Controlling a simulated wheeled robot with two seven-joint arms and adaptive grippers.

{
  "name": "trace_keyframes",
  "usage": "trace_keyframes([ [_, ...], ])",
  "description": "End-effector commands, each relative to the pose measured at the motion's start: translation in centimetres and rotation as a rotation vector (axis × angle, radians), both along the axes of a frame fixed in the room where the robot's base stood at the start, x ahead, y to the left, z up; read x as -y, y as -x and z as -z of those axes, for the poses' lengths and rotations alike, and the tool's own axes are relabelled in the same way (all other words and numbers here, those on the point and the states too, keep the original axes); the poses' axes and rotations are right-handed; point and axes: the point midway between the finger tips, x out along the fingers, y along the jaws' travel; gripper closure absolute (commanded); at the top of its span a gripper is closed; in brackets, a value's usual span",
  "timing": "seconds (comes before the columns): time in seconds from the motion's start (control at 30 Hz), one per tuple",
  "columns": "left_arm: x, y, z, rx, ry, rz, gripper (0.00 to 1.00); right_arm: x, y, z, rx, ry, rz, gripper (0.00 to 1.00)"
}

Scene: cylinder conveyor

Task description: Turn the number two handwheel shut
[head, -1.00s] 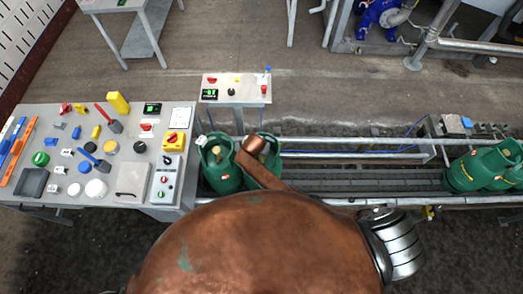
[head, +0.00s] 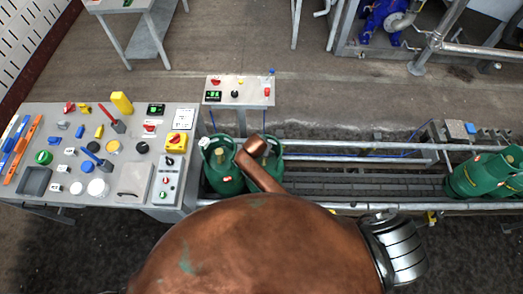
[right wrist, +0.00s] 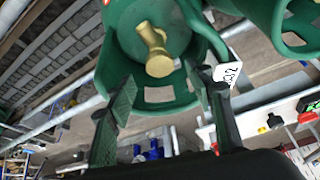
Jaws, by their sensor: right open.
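In the right wrist view a green gas cylinder (right wrist: 184,88) with an open collar fills the upper middle. A brass valve (right wrist: 157,50) stands inside its collar. A white tag (right wrist: 229,74) is on the collar's right side; I cannot read its marking for sure. My right gripper (right wrist: 165,98) is open, its fingers apart at the collar's near rim, with nothing clamped between them. In the head view two green cylinders, a left one (head: 222,168) and a right one (head: 271,152), stand close together. I cannot tell which one the wrist view shows. My left gripper is not in view.
A panel table (head: 113,193) with knobs and tools is at left. A small control stand (head: 256,96) is behind the cylinders. The conveyor (head: 370,186) runs right to more green cylinders (head: 475,177). A copper-coloured rounded shape hides the lower middle.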

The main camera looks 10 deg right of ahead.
Motion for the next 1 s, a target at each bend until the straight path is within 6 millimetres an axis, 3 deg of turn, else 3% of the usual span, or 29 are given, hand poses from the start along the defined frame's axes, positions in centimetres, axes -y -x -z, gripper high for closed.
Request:
trace_keyframes([
  [0.2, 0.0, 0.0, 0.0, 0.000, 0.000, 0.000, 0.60, -1.0, 1.5, -4.3, 0.002, -0.005, 0.001, 0.52],
  [0.4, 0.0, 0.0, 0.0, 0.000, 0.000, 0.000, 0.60, -1.5, 2.3, -6.6, 0.001, -0.003, 0.001, 0.52],
  [1.0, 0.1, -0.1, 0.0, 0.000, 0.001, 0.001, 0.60, -1.6, 2.5, -7.3, -0.001, -0.001, 0.001, 0.52],
])
